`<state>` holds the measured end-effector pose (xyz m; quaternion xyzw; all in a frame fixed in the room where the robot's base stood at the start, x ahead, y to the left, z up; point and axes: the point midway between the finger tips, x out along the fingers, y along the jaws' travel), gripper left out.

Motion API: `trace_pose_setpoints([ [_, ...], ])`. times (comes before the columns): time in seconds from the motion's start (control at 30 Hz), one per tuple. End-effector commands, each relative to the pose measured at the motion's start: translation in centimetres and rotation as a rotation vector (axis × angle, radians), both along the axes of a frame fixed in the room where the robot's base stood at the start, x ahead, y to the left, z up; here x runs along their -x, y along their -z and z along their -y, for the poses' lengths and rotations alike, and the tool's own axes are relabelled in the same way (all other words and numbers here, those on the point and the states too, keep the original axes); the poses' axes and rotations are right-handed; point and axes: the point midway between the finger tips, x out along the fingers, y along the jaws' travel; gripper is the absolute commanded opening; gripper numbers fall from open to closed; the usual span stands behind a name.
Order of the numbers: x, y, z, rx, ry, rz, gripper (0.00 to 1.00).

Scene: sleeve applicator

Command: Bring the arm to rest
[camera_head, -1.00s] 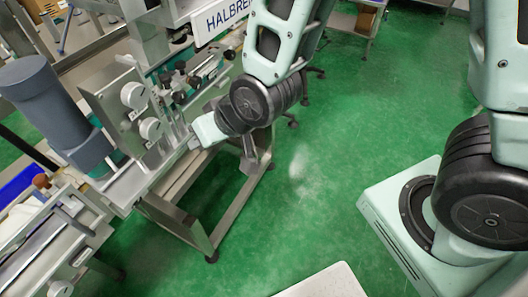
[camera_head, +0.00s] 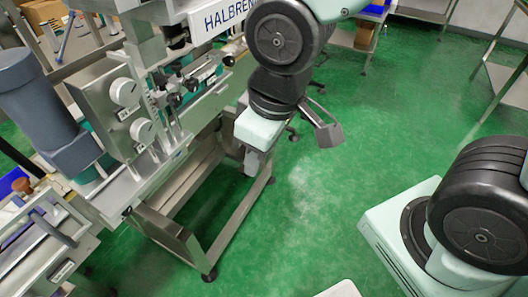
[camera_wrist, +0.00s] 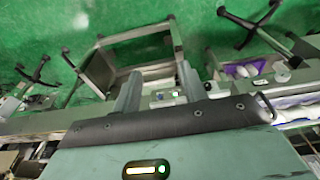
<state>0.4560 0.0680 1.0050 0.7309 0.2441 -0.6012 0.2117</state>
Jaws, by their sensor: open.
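My gripper (camera_wrist: 158,84) shows in the wrist view as two grey fingers standing apart with nothing between them. In the head view my arm reaches down from the top, and its wrist end hangs over the green floor just right of the machine. The fingers are hard to make out there. The sleeve applicator machine (camera_head: 115,110) stands at the left, with white round knobs on a metal plate and a large dark grey cylinder (camera_head: 38,95). A sign panel (camera_head: 215,18) with blue letters is at its top.
The machine's metal frame legs (camera_head: 190,243) stand on the floor close left of my wrist. A bench (camera_head: 40,243) with metal fittings is at the lower left. A metal table (camera_head: 505,85) stands at the right back. The green floor (camera_head: 385,110) in the middle is clear.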

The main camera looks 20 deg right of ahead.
Motion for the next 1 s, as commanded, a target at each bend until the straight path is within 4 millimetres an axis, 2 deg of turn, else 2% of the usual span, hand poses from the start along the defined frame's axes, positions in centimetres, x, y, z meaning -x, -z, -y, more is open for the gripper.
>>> trace_pose_setpoints([
  [0.4,0.4,-0.2,0.4,0.018,-0.007,-0.008,0.43],
  [0.47,1.4,-0.6,0.3,0.024,-0.008,-0.030,0.43],
  [0.6,5.4,-1.5,0.4,0.046,-0.014,-0.124,0.43],
  [0.67,6.4,-1.7,0.5,0.051,-0.013,-0.149,0.43],
  [1.0,6.6,-1.5,0.5,0.053,-0.012,-0.159,0.43],
])
